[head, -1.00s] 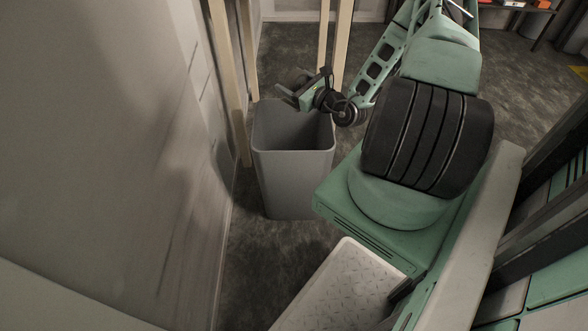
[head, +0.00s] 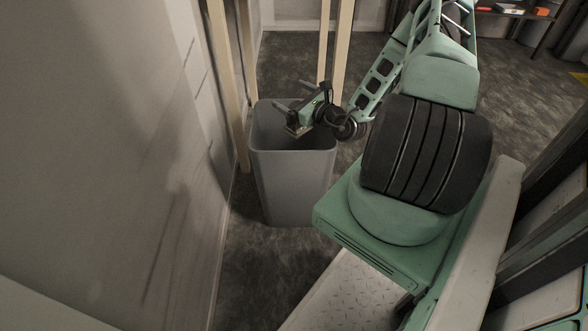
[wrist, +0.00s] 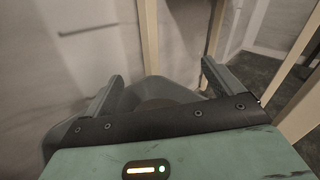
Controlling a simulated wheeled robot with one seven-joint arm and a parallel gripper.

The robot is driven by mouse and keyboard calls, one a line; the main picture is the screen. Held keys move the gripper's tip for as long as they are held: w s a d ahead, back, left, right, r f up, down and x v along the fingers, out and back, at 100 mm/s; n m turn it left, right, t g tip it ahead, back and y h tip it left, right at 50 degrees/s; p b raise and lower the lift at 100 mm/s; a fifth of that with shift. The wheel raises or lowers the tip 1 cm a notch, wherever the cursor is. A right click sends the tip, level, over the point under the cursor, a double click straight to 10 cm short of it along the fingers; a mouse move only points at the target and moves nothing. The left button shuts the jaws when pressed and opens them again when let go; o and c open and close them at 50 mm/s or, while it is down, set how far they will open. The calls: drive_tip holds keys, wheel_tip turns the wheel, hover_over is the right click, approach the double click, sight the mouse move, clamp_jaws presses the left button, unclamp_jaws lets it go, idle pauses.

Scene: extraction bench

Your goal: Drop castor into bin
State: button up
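The bin (head: 292,186) is a tall grey open-topped container on the floor beside the left wall. My gripper (head: 293,97) is over the bin's opening in the head view, its fingers at about the height of the far rim in the picture. In the wrist view, my gripper (wrist: 162,72) has its two fingers wide apart with nothing seen held between them. The bin (wrist: 152,88) shows below and between the fingers, its inside dim. I cannot make out the castor in either view; the bin's bottom is mostly hidden.
Pale wooden posts (head: 244,80) stand close behind and left of the bin. A pale wall (head: 120,150) runs along the left. Dark carpet (head: 262,275) is clear in front of the bin. A shelf (head: 515,14) with small boxes stands at the far right.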

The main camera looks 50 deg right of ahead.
drive_tip(key=s+p, duration=0.1)
drive_tip(key=s, duration=0.4)
drive_tip(key=s+a+p, duration=0.1)
drive_tip(key=s, duration=0.5)
drive_tip(key=s+p, duration=0.1)
drive_tip(key=s, duration=0.5)
drive_tip(key=shift+s+a, duration=0.15)
drive_tip(key=shift+a, duration=0.05)
